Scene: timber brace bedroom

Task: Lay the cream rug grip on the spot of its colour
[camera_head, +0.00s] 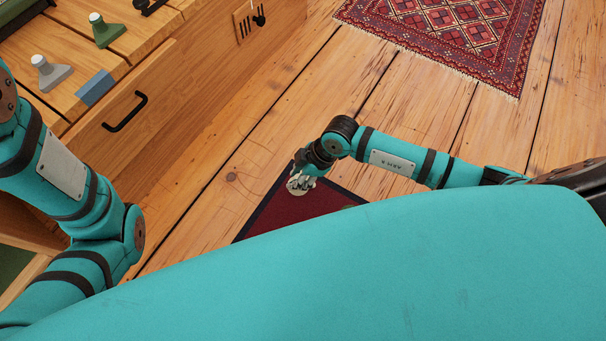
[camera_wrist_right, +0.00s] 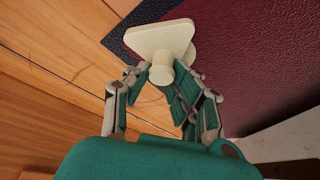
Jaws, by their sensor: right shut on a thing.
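The cream rug grip (camera_wrist_right: 150,40) is a flat, corner-shaped plate with a round knob. My right gripper (camera_wrist_right: 163,84) is shut on its knob. In the right wrist view the plate is over the corner of a dark red mat with a dark border (camera_wrist_right: 245,50). A pale rounded edge (camera_wrist_right: 191,55) shows just behind the plate; I cannot tell if it is a spot on the mat. In the head view my right gripper (camera_head: 302,180) is at the left edge of the red mat (camera_head: 285,208), with the cream grip at its tips. My left gripper is out of view.
A wooden drawer unit (camera_head: 150,85) stands at left. A patterned red rug (camera_head: 450,35) lies at the back. Bare floorboards lie between. My body hides the mat's near part.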

